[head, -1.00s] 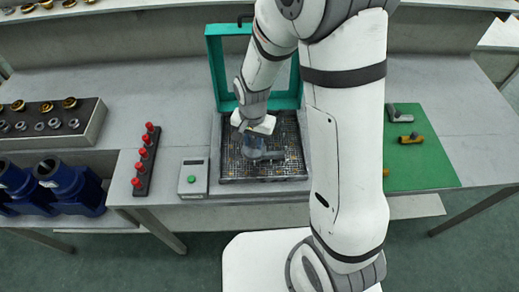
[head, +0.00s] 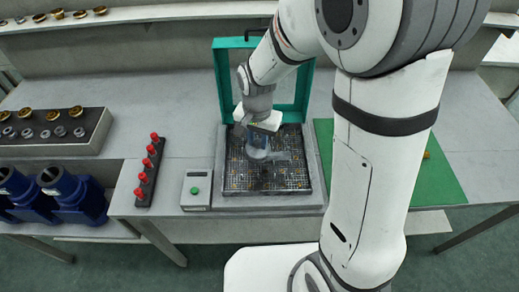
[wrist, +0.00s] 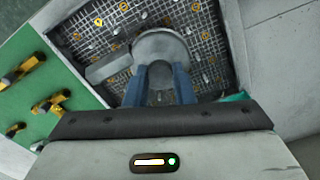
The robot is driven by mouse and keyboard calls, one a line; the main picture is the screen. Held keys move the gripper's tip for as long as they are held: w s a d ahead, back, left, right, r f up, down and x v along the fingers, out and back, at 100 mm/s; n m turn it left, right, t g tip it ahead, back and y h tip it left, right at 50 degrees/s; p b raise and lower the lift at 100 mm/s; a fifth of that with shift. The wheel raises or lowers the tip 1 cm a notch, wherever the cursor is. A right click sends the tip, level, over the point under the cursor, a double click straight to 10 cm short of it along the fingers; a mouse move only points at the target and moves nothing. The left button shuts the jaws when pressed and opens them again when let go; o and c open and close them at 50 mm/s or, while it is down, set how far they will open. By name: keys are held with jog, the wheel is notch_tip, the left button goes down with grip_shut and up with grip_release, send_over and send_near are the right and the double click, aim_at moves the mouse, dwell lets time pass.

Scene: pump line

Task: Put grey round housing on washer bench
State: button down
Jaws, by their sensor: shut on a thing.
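The grey round housing (wrist: 160,46), with a short side pipe, shows between my two blue fingers in the wrist view. My gripper (wrist: 163,72) is shut on it. In the head view my gripper (head: 257,143) is over the back half of a dark mesh basket (head: 266,189), and the housing is small and partly hidden there. The basket sits in a washer with an open teal lid frame (head: 220,85). I cannot tell whether the housing touches the mesh. No bench is labelled as the washer bench; this washer stands on the grey bench (head: 180,100).
A grey box with a green button (head: 196,188) and a strip of red pegs (head: 150,170) stand left of the washer. A green mat (head: 435,185) with yellow-handled parts (wrist: 48,103) lies to the right. Blue housings (head: 75,190) stand far left.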

aim_at(258, 142)
notch_tip(258, 142, up, 4)
jog(key=shift+f, duration=0.2)
jog(key=shift+r+p, duration=1.8)
jog(key=shift+r, duration=0.6)
